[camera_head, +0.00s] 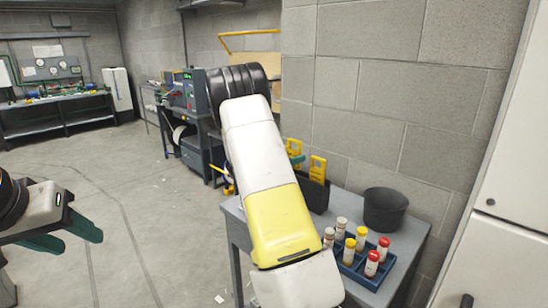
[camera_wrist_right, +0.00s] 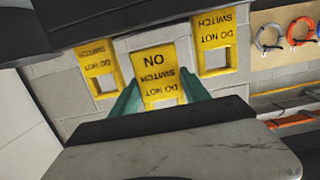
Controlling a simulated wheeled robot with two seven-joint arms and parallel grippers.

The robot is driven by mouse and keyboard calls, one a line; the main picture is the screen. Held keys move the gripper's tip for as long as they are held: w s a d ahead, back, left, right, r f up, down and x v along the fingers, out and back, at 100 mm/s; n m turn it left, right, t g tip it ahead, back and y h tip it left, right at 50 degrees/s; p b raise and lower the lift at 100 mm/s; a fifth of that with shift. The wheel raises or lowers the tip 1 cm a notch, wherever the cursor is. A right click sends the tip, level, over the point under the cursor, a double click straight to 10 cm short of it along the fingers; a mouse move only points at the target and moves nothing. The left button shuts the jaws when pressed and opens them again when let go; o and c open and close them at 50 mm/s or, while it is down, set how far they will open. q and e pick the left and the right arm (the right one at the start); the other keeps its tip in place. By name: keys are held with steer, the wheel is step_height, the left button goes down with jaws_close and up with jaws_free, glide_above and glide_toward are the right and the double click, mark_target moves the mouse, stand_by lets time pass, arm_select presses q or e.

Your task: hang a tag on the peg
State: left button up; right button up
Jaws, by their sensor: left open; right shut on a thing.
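My right gripper (camera_wrist_right: 160,95) has green fingers shut on a yellow tag (camera_wrist_right: 157,72) reading DO NOT SWITCH ON, upside down in the right wrist view. Two more yellow tags, one on the left (camera_wrist_right: 98,68) and one on the right (camera_wrist_right: 213,43), show beyond it. In the head view, my right arm covers most of its gripper; one green fingertip (camera_head: 296,158) shows beside yellow tags (camera_head: 318,168) at a black holder (camera_head: 317,194). My left gripper (camera_head: 67,237) is open and empty over the floor. I cannot make out the peg.
A grey table (camera_head: 401,268) bears a dark round bin (camera_head: 385,208) and a blue tray (camera_head: 361,275) of capped vials. A block wall (camera_head: 400,80) stands close behind. Coloured rings (camera_wrist_right: 302,30) hang on a board in the right wrist view. Open floor (camera_head: 130,220) lies left.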

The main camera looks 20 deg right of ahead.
steer(key=shift+r+v, duration=0.15)
steer(key=shift+v, duration=1.25)
steer(key=shift+r+v, duration=0.1)
steer(key=shift+v, duration=1.3)
